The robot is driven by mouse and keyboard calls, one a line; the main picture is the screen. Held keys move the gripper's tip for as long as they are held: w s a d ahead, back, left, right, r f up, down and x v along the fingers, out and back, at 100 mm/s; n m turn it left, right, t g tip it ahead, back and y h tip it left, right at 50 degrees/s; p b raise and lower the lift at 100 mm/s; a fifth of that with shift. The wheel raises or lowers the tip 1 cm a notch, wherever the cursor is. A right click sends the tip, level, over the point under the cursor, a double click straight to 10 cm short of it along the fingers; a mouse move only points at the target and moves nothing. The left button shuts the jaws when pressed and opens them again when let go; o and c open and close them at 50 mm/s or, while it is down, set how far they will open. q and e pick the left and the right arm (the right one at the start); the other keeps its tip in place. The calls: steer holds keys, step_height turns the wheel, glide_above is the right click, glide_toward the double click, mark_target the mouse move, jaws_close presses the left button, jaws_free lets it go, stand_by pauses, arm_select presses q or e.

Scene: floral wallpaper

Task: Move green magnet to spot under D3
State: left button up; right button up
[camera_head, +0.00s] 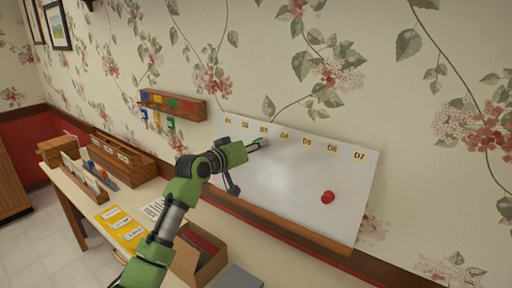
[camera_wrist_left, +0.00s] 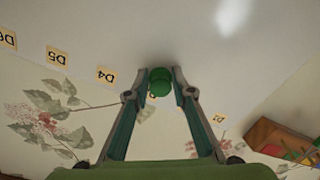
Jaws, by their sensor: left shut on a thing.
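The whiteboard (camera_head: 300,185) on the wall carries a row of labels from D1 to D7 along its top. My left gripper (camera_head: 259,145) is at the board's upper left, just below the D3 label (camera_head: 264,130). In the left wrist view its fingertips (camera_wrist_left: 159,86) are shut on the round green magnet (camera_wrist_left: 159,79). The magnet is against or very close to the board; I cannot tell which. The D4 label (camera_wrist_left: 106,75) shows to one side of it, and the label behind the fingers is mostly hidden. My right gripper is not in view.
A red magnet (camera_head: 328,197) is on the board's lower right. A wooden key rack (camera_head: 173,104) hangs left of the board. Below are a desk with a yellow sheet (camera_head: 122,228), wooden organizers (camera_head: 122,158) and an open box (camera_head: 201,258). The board's middle is clear.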

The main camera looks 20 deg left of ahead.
arm_select(q)
steer(key=shift+w+d, duration=0.1)
steer(key=shift+w, duration=0.15)
stand_by(0.7)
steer(key=o, duration=1)
steer(key=shift+c, duration=0.2)
steer(key=o, duration=0.6)
steer(key=shift+s, duration=0.1)
